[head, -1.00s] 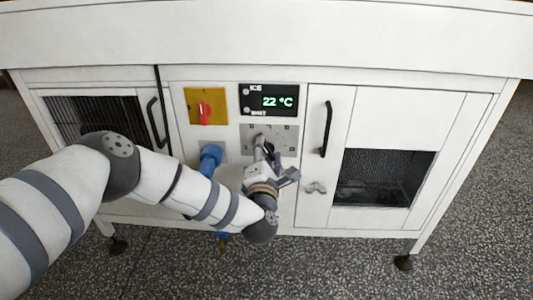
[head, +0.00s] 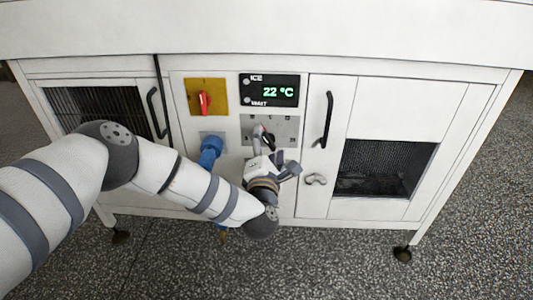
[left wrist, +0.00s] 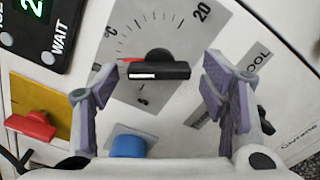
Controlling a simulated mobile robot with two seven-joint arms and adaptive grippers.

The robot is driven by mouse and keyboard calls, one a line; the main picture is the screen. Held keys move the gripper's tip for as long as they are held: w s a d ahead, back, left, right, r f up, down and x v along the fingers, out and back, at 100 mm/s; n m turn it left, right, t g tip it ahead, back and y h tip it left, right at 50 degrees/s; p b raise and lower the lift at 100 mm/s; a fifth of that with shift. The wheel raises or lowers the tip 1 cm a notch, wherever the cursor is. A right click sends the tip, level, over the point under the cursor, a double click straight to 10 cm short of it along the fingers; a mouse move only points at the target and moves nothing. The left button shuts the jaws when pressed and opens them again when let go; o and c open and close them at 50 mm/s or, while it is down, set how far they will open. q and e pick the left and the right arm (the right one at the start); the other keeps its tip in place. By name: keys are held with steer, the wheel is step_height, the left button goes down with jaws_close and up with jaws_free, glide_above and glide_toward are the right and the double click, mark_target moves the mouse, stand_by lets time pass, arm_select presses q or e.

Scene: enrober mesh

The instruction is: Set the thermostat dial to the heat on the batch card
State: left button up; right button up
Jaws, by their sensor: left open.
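The thermostat dial is a black knob (left wrist: 158,68) with a white line on its bar, on a grey scale plate (head: 285,128). In the left wrist view the scale shows a 20 at upper right, a 5 at the bottom and a small red mark left of the knob. My left gripper (head: 268,150) is in front of the plate in the head view and partly covers the dial. In the left wrist view its two fingers (left wrist: 158,80) are open, one either side of the knob, with visible gaps. The batch card is not identifiable. My right gripper is out of view.
A display (head: 270,91) above the plate reads 22 °C, beside ICE and WAIT lamps. A red switch on a yellow plate (head: 219,88) and a blue valve handle (head: 210,150) are to the left. A door with a black handle (head: 327,120) is to the right.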

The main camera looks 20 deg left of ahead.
arm_select(q)
steer(key=v, duration=1.1)
